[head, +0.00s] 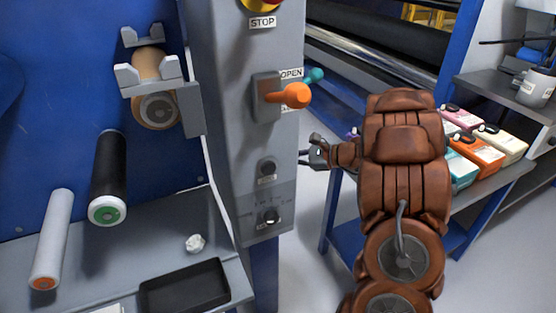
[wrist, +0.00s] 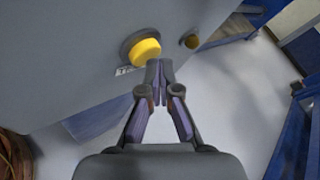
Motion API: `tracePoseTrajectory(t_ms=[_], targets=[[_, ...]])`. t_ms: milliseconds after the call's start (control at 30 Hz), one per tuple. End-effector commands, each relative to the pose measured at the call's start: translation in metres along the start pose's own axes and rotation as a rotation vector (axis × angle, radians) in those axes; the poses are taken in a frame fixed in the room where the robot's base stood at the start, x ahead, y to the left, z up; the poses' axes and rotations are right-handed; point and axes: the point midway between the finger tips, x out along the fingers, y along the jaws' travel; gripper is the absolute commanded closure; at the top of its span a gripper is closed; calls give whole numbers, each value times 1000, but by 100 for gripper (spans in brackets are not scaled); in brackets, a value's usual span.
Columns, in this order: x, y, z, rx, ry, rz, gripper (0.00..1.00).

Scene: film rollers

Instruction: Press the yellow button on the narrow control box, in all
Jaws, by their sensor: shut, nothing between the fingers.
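The narrow control box (head: 228,120) is a tall grey column in the head view. In the wrist view a round yellow button (wrist: 147,51) with a dark collar sticks out of a grey face. I cannot make out this button in the head view. My gripper (head: 304,155) is at the box's right edge in the head view. In the wrist view its shut, empty fingertips (wrist: 157,66) appear just below and right of the yellow button. I cannot tell whether they touch it.
The box's front carries a STOP button (head: 262,5), an orange lever (head: 294,95) and a dark button (head: 267,168). Colored cartons (head: 477,151) stand on a bench at right. Rollers (head: 108,180) are at left.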

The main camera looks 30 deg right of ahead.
Motion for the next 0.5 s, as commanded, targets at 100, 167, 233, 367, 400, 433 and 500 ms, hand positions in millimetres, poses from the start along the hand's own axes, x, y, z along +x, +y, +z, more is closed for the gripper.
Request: tracePoseTrajectory(t_ms=[100, 167, 233, 367, 400, 433, 500], targets=[[-5, -4, -2, 0, 0, -1, 100], [-6, -5, -4, 0, 1, -1, 100], [-7, -5, -5, 0, 2, 0, 100], [-7, -4, -6, 0, 2, 0, 100], [-7, -4, -6, 0, 2, 0, 100], [-7, -4, -6, 0, 2, 0, 100], [-7, -5, -6, 0, 2, 0, 100]])
